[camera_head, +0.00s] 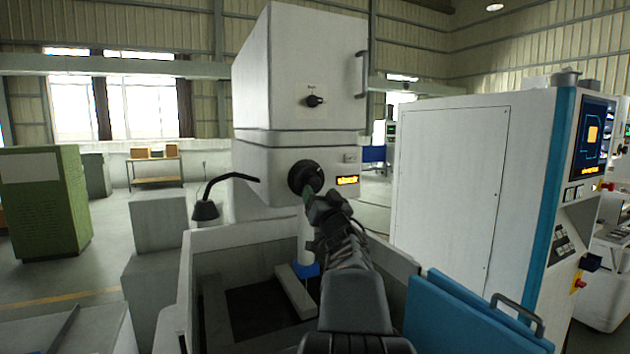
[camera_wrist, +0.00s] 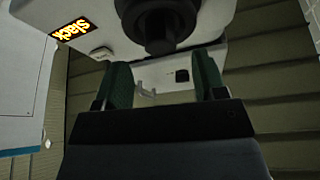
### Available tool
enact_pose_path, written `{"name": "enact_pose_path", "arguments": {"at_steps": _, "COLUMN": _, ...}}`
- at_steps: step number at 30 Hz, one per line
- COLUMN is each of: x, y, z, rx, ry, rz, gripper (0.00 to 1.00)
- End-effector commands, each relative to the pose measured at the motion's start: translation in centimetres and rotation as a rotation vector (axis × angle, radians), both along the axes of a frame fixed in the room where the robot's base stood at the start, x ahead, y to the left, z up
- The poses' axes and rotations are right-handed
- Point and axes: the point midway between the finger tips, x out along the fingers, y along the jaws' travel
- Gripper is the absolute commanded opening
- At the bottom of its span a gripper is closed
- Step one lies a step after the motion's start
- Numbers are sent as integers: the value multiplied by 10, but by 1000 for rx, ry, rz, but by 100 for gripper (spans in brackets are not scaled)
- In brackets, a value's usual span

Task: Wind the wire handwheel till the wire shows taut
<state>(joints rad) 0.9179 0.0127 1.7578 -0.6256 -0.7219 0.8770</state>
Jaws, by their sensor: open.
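The black wire handwheel (camera_head: 304,176) is on the front of the white machine head. It also shows in the wrist view at the top middle (camera_wrist: 158,18). An orange-lit display (camera_head: 347,180) sits right of the wheel. In the wrist view this display (camera_wrist: 70,30) reads "slack". My gripper (camera_wrist: 164,78) is open, with its two green-padded fingers apart and nothing between them. In the head view my gripper (camera_head: 314,196) is just in front of and below the wheel, overlapping its lower edge. I cannot tell whether they touch. The wire itself cannot be made out.
A small black knob (camera_head: 315,101) is higher on the machine head. A black gooseneck lamp (camera_head: 206,208) stands left of the wheel. The open tank (camera_head: 205,240) lies below, with a blue panel (camera_head: 470,315) at its right. A white control cabinet (camera_head: 450,190) stands to the right.

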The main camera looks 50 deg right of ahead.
Motion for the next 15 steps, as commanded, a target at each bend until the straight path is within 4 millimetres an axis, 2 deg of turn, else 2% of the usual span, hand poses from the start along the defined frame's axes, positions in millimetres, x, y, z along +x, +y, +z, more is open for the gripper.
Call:
{"name": "enact_pose_path", "arguments": {"at_steps": 6, "x": 25, "y": -13, "z": 13, "rx": 1, "ry": 0, "rz": 1, "gripper": 64}}
{"name": "enact_pose_path", "arguments": {"at_steps": 15, "x": 36, "y": -19, "z": 16, "rx": 1, "ry": 1, "rz": -1, "gripper": 64}}
